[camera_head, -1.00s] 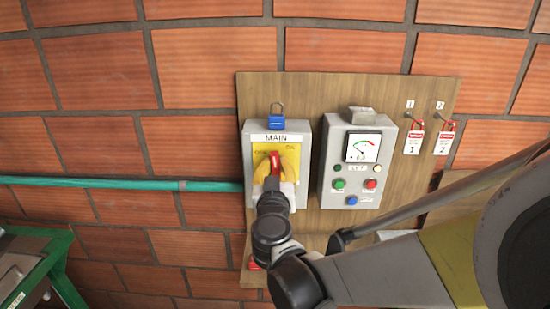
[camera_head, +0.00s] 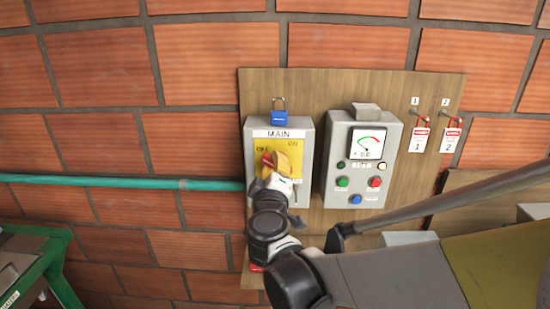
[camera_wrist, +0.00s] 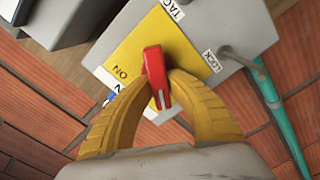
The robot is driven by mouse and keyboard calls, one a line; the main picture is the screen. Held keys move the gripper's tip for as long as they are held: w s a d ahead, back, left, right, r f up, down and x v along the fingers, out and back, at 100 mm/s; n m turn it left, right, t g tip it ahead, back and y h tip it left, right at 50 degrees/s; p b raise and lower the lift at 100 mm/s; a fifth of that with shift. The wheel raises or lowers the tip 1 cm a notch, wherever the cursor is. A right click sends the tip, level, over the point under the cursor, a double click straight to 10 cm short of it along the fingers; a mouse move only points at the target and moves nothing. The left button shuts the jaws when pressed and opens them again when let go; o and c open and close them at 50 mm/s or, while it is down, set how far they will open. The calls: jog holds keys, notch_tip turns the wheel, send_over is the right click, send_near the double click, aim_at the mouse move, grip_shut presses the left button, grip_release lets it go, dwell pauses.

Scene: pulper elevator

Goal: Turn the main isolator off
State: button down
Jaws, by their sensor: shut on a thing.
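The main isolator is a grey box (camera_head: 306,165) labelled MAIN, with a yellow plate marked OFF at left and ON at right. Its red handle (camera_head: 267,160) leans up and left, toward the OFF mark. My gripper (camera_head: 275,164) is in front of the plate. In the wrist view, my gripper's yellow fingers (camera_wrist: 160,82) are shut on the red handle (camera_wrist: 154,65), one on each side. The ON mark shows beside it there. The gripper and wrist hide the lower part of the plate.
A blue padlock (camera_head: 280,118) hangs above the isolator. A grey control box (camera_head: 334,190) with a dial, lamps and buttons stands close at its right. Two tagged red padlocks (camera_head: 422,135) hang farther right. A green pipe (camera_head: 120,181) enters from the left.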

jog(key=n, duration=0.2)
jog(key=n+b, duration=0.1)
jog(key=n, duration=0.3)
jog(key=shift+a+f, duration=0.1)
jog(key=shift+f, duration=0.2)
jog(key=shift+n, duration=0.3)
jog(key=c, duration=1.3)
grip_release()
jog(key=s, duration=1.2)
jog(key=shift+a, duration=0.15)
